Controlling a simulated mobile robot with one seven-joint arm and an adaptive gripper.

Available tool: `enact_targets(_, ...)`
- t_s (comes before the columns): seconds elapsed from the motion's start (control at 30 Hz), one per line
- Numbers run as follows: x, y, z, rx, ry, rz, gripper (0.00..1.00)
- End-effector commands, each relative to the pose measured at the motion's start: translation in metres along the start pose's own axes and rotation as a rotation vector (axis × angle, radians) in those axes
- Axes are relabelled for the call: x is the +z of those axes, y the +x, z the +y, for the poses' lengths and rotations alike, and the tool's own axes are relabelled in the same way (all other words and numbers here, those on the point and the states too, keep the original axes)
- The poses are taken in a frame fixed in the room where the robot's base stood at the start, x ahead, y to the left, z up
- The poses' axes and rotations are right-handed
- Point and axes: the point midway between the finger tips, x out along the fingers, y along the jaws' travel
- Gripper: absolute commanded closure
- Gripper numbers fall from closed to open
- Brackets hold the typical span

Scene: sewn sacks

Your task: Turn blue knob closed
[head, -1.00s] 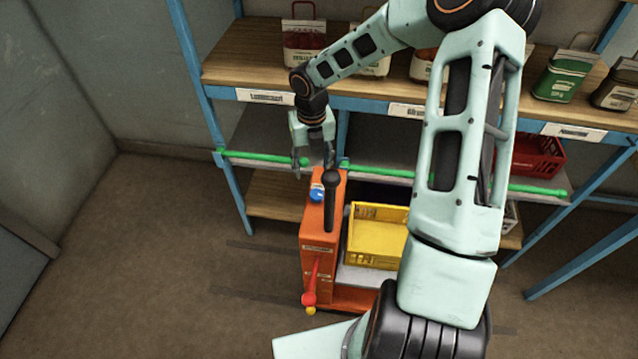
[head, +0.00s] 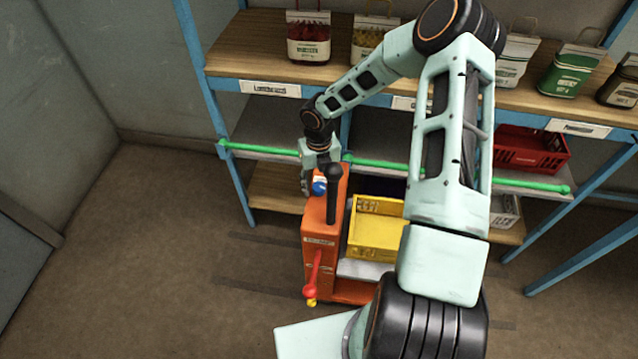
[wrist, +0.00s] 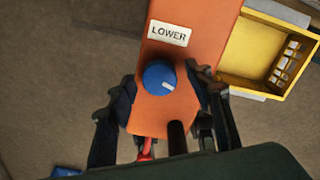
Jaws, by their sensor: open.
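The blue knob (wrist: 160,77) is a round dial with a white mark, on top of the orange cart housing (wrist: 195,20) below a "LOWER" label. In the head view the knob (head: 319,187) shows beside a black lever, partly covered. My gripper (wrist: 165,90) is open, with one finger on each side of the knob in the wrist view. Whether the fingers touch it I cannot tell. In the head view my gripper (head: 313,178) is right at the knob, pointing down.
A black upright lever (head: 333,190) stands close to the knob. A yellow crate (head: 377,235) sits on the cart to the right. A red lever (head: 315,272) is on the cart's front. Shelving with green rails (head: 262,149) is behind. Floor to the left is clear.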

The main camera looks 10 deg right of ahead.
Motion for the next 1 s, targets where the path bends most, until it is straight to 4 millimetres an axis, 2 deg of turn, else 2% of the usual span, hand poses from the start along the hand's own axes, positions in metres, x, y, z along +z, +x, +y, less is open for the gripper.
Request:
enact_targets(0.23,0.0002,0.0006,0.0001,0.000,0.000,0.000,0.54)
enact_targets(0.6,0.0003,0.0003,0.0001,0.000,0.001,-0.001,0.94)
enact_targets(1.0,0.0007,0.0005,0.0004,0.000,0.079,-0.001,0.95)
